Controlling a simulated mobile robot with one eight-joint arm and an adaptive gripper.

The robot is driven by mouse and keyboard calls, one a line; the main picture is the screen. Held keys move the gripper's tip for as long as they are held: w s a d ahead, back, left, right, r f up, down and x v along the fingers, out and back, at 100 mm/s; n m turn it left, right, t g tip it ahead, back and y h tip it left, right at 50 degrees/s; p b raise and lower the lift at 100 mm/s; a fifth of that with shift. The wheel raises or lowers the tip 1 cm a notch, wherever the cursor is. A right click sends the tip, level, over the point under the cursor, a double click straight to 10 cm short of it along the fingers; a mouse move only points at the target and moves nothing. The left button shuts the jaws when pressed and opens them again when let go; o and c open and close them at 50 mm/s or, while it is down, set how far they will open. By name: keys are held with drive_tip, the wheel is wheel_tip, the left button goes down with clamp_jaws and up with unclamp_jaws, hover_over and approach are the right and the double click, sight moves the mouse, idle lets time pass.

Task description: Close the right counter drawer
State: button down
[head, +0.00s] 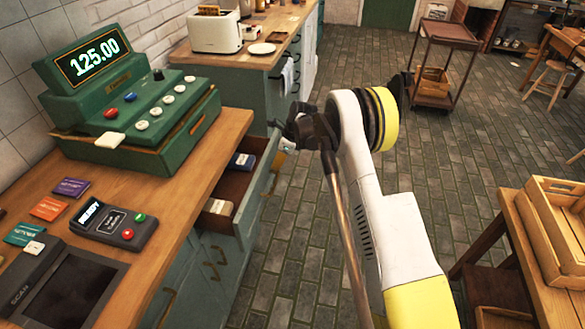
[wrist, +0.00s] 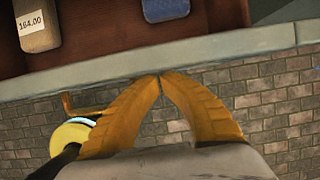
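The counter drawer (head: 258,200) stands pulled out from the green counter below the cash register. The gripper also shows at the drawer's outer side in the head view (head: 281,158).
The cash register (head: 135,110), card reader (head: 113,222) and scanner (head: 65,285) sit on the wooden counter. A brass handle (wrist: 88,111) shows beside my fingers. A table with a wooden crate (head: 565,215) stands at right. The brick floor between is clear.

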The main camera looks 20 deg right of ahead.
sight(249, 166)
drive_tip(key=w+a, duration=0.1)
drive_tip(key=a, duration=0.2)
drive_tip(key=w+a, duration=0.4)
drive_tip(key=a, duration=0.1)
drive_tip(key=shift+a, duration=0.35)
drive_tip(key=shift+d, duration=0.1)
